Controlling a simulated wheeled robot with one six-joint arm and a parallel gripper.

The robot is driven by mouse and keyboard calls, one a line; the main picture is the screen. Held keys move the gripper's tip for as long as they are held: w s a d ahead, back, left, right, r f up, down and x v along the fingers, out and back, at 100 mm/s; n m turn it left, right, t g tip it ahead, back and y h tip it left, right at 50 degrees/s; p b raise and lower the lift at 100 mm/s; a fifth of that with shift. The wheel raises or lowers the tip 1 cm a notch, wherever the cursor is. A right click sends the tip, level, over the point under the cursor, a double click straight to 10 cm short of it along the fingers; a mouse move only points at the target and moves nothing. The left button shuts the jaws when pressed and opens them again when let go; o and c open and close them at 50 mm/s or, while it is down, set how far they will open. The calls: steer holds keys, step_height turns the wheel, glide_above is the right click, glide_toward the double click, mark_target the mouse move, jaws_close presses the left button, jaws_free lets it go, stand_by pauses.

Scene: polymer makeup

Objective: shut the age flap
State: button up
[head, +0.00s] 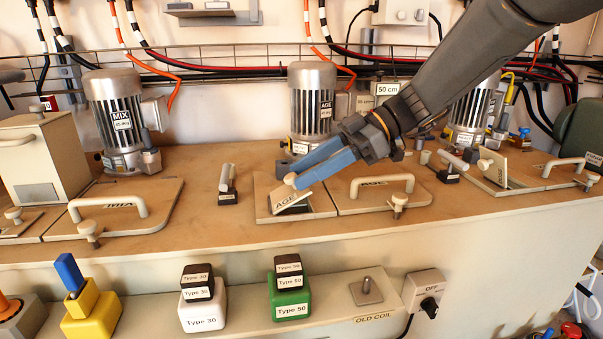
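The AGE flap (287,199) is a small beige plate with an "AGE" label, on the left part of the AGE hatch area. It is tilted up, with a dark opening below its raised edge. A pale knob (291,180) shows at the flap's upper edge. My gripper (292,175), with blue fingers, reaches in from the upper right, and its tips are at the knob and the flap's upper edge. Whether the fingers grip the knob or only touch or overlap it, I cannot tell.
The AGE motor (312,105) stands just behind. The larger AGE lid (382,205), with a bar handle, lies to the right. A small post on a dark base (228,184) stands to the left. The MIX lid (115,212) is further left. Bench surface between them is clear.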

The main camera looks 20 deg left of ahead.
steer(key=v, duration=0.6)
steer(key=shift+d, duration=0.2)
steer(key=shift+w+r, duration=0.1)
steer(key=shift+r, duration=0.05)
